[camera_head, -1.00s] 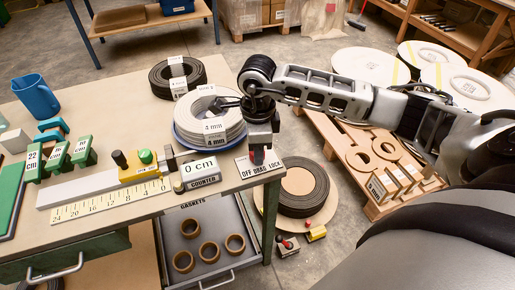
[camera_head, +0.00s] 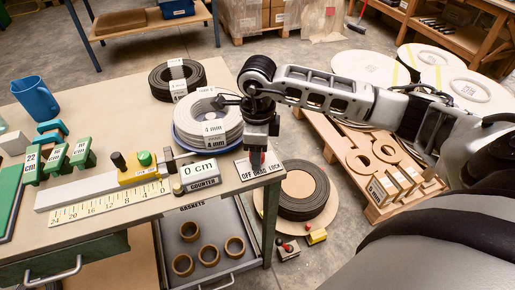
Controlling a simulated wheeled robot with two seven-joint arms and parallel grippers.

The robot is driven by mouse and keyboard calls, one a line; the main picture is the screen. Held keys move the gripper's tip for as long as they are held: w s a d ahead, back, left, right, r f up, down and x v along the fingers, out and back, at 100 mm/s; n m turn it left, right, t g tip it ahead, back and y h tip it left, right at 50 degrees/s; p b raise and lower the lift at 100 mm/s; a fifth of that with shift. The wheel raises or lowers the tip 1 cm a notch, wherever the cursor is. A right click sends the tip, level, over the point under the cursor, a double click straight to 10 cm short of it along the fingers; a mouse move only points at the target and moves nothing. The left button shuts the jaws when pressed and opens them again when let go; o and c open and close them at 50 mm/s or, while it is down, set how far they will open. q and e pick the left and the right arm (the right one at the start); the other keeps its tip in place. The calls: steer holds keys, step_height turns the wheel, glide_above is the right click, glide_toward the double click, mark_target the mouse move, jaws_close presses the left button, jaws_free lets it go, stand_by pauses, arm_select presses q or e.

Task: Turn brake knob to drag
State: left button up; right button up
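The brake plate (camera_head: 277,169), lettered OFF, DRAG and LOCK, lies at the right front corner of the bench. A small red part, which looks like the brake knob (camera_head: 263,158), shows just above the lettering. My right gripper (camera_head: 261,150) points down over it, beside the white coil, and covers part of the plate and the word DRAG. Its fingertips are dark and small, so I cannot tell whether they are open or shut on the knob. The knob's pointing direction is hidden. My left gripper is not in view.
A white 4 mm coil (camera_head: 208,124) sits on a blue turntable close left of my gripper. The 0 cm counter (camera_head: 199,172) and a ruler (camera_head: 110,199) lie further left. A black coil (camera_head: 303,190) stands below, right of the bench edge.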

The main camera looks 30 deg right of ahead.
step_height(320, 180, up, 16)
stand_by(0.7)
stand_by(0.4)
